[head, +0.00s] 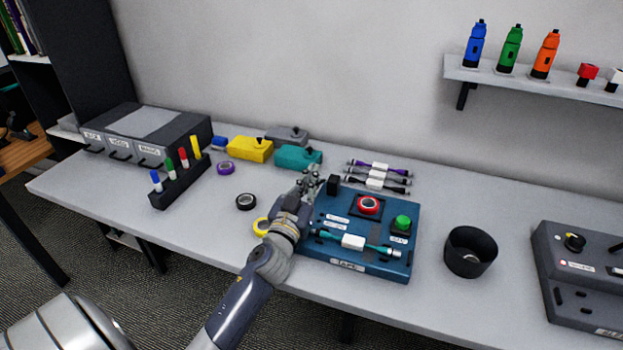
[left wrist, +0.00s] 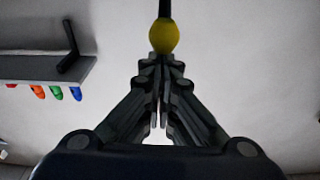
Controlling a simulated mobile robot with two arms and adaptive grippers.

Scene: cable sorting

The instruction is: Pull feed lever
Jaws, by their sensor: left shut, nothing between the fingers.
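The lever shows in the left wrist view as a dark rod with a yellow knob (left wrist: 164,36), just beyond my fingertips. In the head view I cannot make it out; my gripper and arm cover the left side of the blue tape station (head: 345,265). My left gripper (head: 311,181) is shut and empty at the back left of that station, beside a black block (head: 333,185). It also shows in the left wrist view (left wrist: 163,62), its closed tips at or close to the knob; I cannot tell if they touch. My right gripper is not in view.
The station carries a red tape roll (head: 369,204), a green button (head: 402,222) and a teal cable (head: 380,248) with a white tag. Several cables lie behind it. A black cup (head: 470,252) stands to its right. A marker rack (head: 181,184) stands to the left.

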